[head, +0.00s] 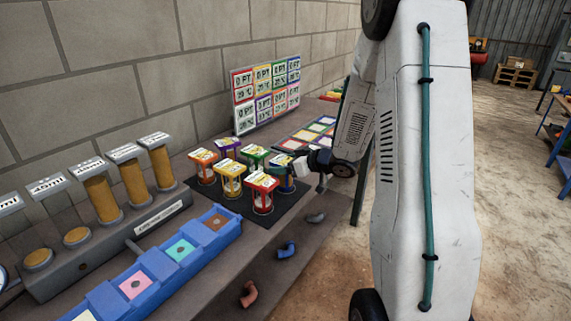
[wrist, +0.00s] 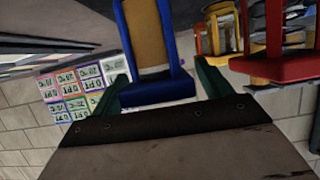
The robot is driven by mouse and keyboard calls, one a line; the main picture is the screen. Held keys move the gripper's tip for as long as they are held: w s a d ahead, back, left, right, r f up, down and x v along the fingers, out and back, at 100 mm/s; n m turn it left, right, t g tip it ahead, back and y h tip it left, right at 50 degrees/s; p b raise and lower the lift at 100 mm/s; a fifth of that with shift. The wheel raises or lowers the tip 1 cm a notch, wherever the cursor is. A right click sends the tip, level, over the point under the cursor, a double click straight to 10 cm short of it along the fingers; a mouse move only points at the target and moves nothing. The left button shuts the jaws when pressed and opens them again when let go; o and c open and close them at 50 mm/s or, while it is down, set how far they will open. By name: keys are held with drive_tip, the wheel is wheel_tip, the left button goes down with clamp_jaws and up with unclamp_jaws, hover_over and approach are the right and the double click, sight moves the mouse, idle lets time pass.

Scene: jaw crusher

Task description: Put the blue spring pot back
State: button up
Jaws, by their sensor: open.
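The blue spring pot (wrist: 155,92) has a blue frame around a tan cylinder. In the wrist view it stands between the two green fingers of my gripper (wrist: 162,88), which are open on either side of it. In the head view my gripper (head: 299,167) is at the right end of the pot group, and the blue pot (head: 283,186) is partly hidden behind it and the red pot. I cannot tell whether the fingers touch the pot.
Several other pots, including a red one (head: 262,194) and a yellow one (head: 231,180), stand close by on a dark mat (head: 238,207). A label board (head: 266,93) leans by the wall. A blue tray (head: 205,245) and pipe elbows (head: 287,250) lie nearer the front edge.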

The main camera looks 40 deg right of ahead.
drive_tip(key=shift+r, duration=0.15)
drive_tip(key=shift+s+d+r, duration=0.15)
drive_tip(key=shift+s, duration=0.15)
drive_tip(key=v, duration=1.1)
wheel_tip(320, 180, up, 10)
drive_tip(key=s+a+m+g+h, duration=0.2)
drive_tip(key=a+m+g+h, duration=0.15)
drive_tip(key=h, duration=0.55)
drive_tip(key=s+a+g+y, duration=0.4)
drive_tip(key=s+a+g, duration=0.4)
drive_tip(key=s+a, duration=1.1)
drive_tip(key=s, duration=0.4)
drive_tip(key=shift+a, duration=0.2)
drive_tip(key=shift+m, duration=0.25)
